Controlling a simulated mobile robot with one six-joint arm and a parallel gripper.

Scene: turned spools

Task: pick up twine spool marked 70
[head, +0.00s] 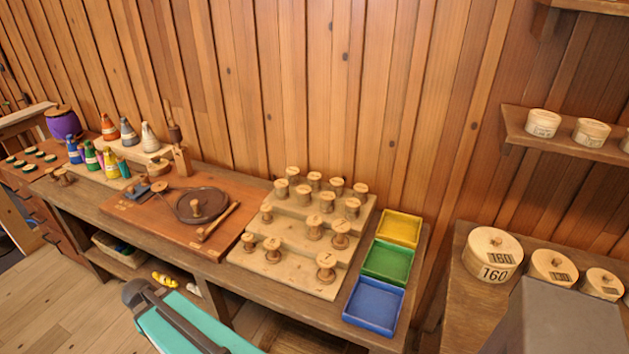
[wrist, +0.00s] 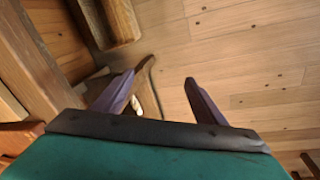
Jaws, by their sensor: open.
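Several turned wooden spools stand on a stepped pale wooden rack in the head view, among them a front-right spool (head: 326,267) and a front-left spool (head: 272,249). Round pale drums with dark numbers stand at the right; the largest drum (head: 492,254) reads 160. The smaller drums' numbers are too small to read surely. I cannot tell which piece is marked 70. My gripper (wrist: 160,77) is open and empty in the wrist view, over the plank floor. My teal arm shows low in the head view, in front of the bench and apart from the spools.
The rack (head: 285,281) stands on a long bench. Yellow (head: 399,228), green (head: 386,262) and blue (head: 373,306) trays lie to its right. A brown board (head: 150,219) with a round dish lies to its left. A wall shelf (head: 560,143) holds more small drums. Open floor lies at lower left.

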